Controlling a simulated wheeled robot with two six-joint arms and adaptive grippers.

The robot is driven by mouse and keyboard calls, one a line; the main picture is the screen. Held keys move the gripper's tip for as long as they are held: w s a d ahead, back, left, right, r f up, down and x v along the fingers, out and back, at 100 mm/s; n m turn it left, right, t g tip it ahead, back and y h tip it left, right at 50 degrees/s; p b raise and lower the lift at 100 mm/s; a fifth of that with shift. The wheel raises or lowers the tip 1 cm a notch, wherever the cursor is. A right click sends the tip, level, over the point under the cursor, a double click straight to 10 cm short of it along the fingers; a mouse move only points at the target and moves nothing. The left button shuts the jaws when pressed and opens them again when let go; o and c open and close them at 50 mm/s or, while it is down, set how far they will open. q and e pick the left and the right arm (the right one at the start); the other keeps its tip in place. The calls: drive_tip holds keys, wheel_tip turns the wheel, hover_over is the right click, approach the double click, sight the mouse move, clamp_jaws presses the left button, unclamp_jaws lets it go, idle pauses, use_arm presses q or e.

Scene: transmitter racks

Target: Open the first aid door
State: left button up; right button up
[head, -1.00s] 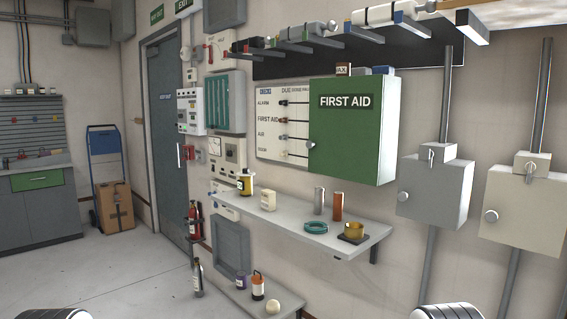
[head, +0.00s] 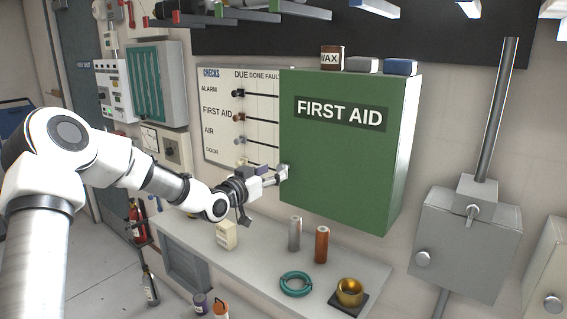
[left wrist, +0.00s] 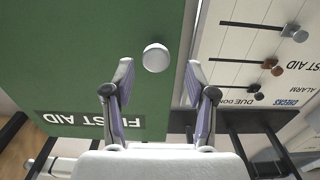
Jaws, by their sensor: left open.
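The green first aid cabinet (head: 340,175) hangs on the wall with its door shut flat against the body. Its round pale knob (left wrist: 156,57) sits near the door's left edge. In the left wrist view the white FIRST AID lettering (left wrist: 90,122) is upside down. My left gripper (head: 279,174) is at the door's left edge, by the knob. In the left wrist view my left gripper (left wrist: 158,72) has its fingers spread, with the knob between and just beyond the tips. I cannot tell whether a finger touches it. My right gripper is out of view.
A checks board (head: 222,130) with sliding pegs is directly left of the cabinet. A shelf (head: 205,246) below holds a teal ring, a brass cup and small cylinders. Jars and boxes (head: 362,65) stand on top of the cabinet. A grey box (head: 466,245) is to the right.

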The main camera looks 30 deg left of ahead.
sight(280, 169)
use_arm(q)
drive_tip(key=shift+w+d+r+p, duration=0.3)
drive_tip(key=shift+w+d, duration=0.1)
drive_tip(key=shift+w, duration=0.25)
drive_tip(key=shift+w+d+r+p, duration=0.25)
drive_tip(key=shift+w+d, duration=0.15)
drive_tip(key=shift+w, duration=0.2)
drive_tip(key=shift+w+a+f, duration=0.2)
drive_tip(key=shift+w+f, duration=0.05)
drive_tip(key=shift+w, duration=0.2)
drive_tip(key=shift+w+a+f, duration=0.15)
drive_tip(key=shift+w+f, duration=0.1)
drive_tip(key=shift+w, duration=0.2)
drive_tip(key=shift+a+f, duration=0.1)
drive_tip(key=shift+a, duration=0.15)
drive_tip(key=shift+s+a, duration=0.1)
drive_tip(key=shift+s+d+r, duration=0.15)
drive_tip(key=shift+d+r, duration=0.1)
drive_tip(key=shift+d, duration=0.05)
drive_tip(key=c, duration=1)
clamp_jaws()
drive_tip(key=shift+f, duration=0.1)
